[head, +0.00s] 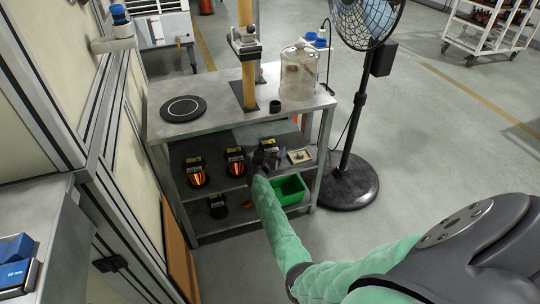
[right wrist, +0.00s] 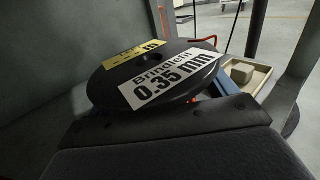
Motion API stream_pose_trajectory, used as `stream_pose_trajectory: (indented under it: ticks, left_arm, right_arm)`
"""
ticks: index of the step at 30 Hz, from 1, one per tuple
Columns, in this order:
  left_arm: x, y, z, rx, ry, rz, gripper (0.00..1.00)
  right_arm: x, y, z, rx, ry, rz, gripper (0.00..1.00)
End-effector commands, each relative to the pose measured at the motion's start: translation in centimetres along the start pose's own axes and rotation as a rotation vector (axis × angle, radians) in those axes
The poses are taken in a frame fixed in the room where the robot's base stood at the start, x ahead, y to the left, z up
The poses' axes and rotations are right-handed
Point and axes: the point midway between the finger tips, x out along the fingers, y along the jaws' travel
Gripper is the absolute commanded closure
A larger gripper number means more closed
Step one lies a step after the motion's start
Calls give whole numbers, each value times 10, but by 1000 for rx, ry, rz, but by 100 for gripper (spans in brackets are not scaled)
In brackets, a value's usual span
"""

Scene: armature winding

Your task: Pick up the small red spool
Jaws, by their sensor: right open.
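Black-flanged spools stand on the middle shelf; two show glowing orange-red wire, one at the left (head: 196,174) and one nearer the middle (head: 236,162). My right gripper (head: 264,160) is at the right part of that shelf and is open. In the right wrist view a black spool (right wrist: 152,75) with a white "Brindlefil 0.35 mm" label and a yellow label lies just beyond the dark gripper body. Its wire is mostly hidden, with a bit of orange below its right edge, so I cannot tell if it is the small red one. My left gripper is not in view.
The metal workbench (head: 222,128) carries a black disc (head: 184,108), a post and a glass jar (head: 298,75). A green bin (head: 289,190) and another spool (head: 217,207) are on the lower shelf. A pale tray (head: 300,156) lies right of my gripper. A fan stands right.

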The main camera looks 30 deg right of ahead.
Motion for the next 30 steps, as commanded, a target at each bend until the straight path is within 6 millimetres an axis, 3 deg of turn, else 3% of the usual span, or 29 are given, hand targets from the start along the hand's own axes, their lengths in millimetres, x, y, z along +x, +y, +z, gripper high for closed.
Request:
stream_pose_trajectory:
  ticks: [2,15,25,30]
  left_arm:
    - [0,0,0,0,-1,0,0]
    - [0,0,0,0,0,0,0]
    - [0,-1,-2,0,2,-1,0]
    - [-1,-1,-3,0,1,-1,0]
  right_arm:
    - [0,0,0,0,0,0,16]
    - [-1,0,0,0,0,0,100]
    - [0,1,5,2,-2,0,100]
    - [0,2,17,4,-3,0,100]
